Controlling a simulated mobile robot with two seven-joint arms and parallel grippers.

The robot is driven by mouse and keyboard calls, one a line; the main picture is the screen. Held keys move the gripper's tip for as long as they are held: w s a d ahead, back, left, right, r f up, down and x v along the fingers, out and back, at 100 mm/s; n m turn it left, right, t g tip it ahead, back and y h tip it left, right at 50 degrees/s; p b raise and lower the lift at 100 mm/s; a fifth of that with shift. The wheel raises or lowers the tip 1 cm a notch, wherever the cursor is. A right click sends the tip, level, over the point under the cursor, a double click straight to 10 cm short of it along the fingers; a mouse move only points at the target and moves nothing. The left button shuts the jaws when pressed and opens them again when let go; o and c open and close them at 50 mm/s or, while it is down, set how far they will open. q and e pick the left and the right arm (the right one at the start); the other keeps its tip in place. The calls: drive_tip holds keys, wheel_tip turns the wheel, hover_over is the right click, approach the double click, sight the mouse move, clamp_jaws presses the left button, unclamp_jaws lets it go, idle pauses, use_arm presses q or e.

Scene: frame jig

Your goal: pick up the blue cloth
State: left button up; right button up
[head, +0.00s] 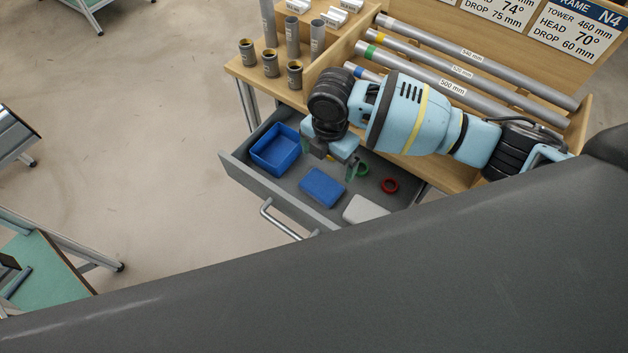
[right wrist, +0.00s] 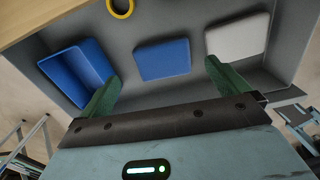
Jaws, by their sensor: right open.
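The blue cloth (head: 322,187) is a flat folded pad lying on the floor of an open grey drawer (head: 237,169). It also shows in the right wrist view (right wrist: 162,59), ahead of my fingers and between their lines. My right gripper (head: 340,168) is over the drawer, just behind the cloth in the head view. In the right wrist view its two green fingers (right wrist: 158,95) are spread wide with nothing between them. The cloth appears apart from both fingers. My left gripper is in neither view.
A blue open bin (head: 275,150) stands left of the cloth and a white folded pad (head: 365,209) lies to its right. The wooden bench with tubes (head: 470,85) stands above the drawer's back.

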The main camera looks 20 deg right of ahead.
sight(326, 180)
drive_tip(key=shift+s+d+f, duration=0.1)
drive_tip(key=shift+s+f, duration=0.05)
drive_tip(key=shift+f, duration=0.25)
drive_tip(key=shift+a+f+b, duration=0.15)
drive_tip(key=shift+f+b, duration=0.05)
drive_tip(key=shift+f, duration=1.55)
drive_tip(key=shift+a+f+b, duration=0.1)
drive_tip(key=shift+f+b, duration=0.05)
drive_tip(key=shift+f, duration=1.6)
drive_tip(key=c, duration=0.7)
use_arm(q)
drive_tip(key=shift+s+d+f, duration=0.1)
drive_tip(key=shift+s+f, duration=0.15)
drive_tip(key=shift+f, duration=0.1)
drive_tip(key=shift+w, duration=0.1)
use_arm(e)
drive_tip(key=shift+r, duration=0.3)
wheel_tip(326, 180, up, 8)
drive_tip(key=shift+r+p, duration=0.1)
drive_tip(key=shift+p, duration=0.45)
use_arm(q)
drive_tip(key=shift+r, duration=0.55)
use_arm(e)
drive_tip(key=shift+r, duration=0.6)
